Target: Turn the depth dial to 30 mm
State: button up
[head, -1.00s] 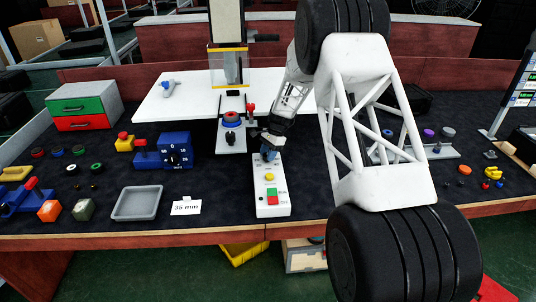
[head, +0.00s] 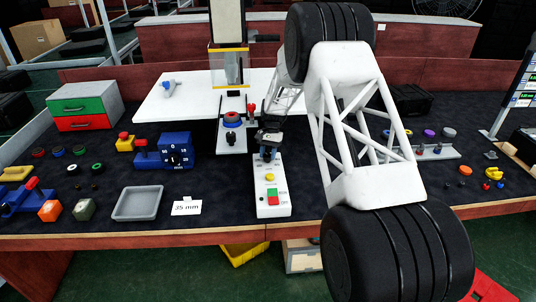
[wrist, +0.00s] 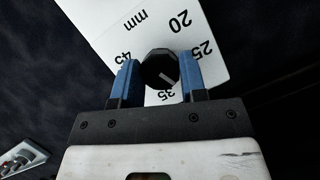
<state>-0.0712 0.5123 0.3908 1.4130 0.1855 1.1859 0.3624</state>
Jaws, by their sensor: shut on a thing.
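The depth dial (wrist: 159,68) is a black, many-sided knob on a white plate (wrist: 122,18) in the wrist view. The marks 20, 25, 35 and 45 and "mm" show around it; no 30 is visible, and my right finger covers part of the scale. A short pale line lies on the knob's lower right part; its exact reading is unclear. My gripper (wrist: 160,80) has its two blue fingers on either side of the knob, shut on it. In the head view my gripper (head: 268,153) is at the far end of the white control box (head: 270,205), hiding the dial.
The box also bears a yellow button (head: 270,178), a green button (head: 271,192) and a red one (head: 273,201). A card (head: 186,208) reading "35 mm" and a grey tray (head: 138,203) lie to its left. A blue block with a dial (head: 176,151) stands beyond them.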

aim_at(266, 157)
jog(key=o, duration=0.9)
jog(key=shift+o, duration=0.2)
jog(key=shift+r, duration=0.8)
notch_tip(266, 157, up, 2)
jog(key=shift+r, duration=0.15)
jog(key=s, duration=0.5)
jog(key=s+d, duration=0.1)
jog(key=s, duration=0.4)
jog(key=s+r, duration=0.1)
jog(key=s, duration=0.5)
jog(key=shift+d, duration=0.35)
jog(key=shift+r, duration=0.15)
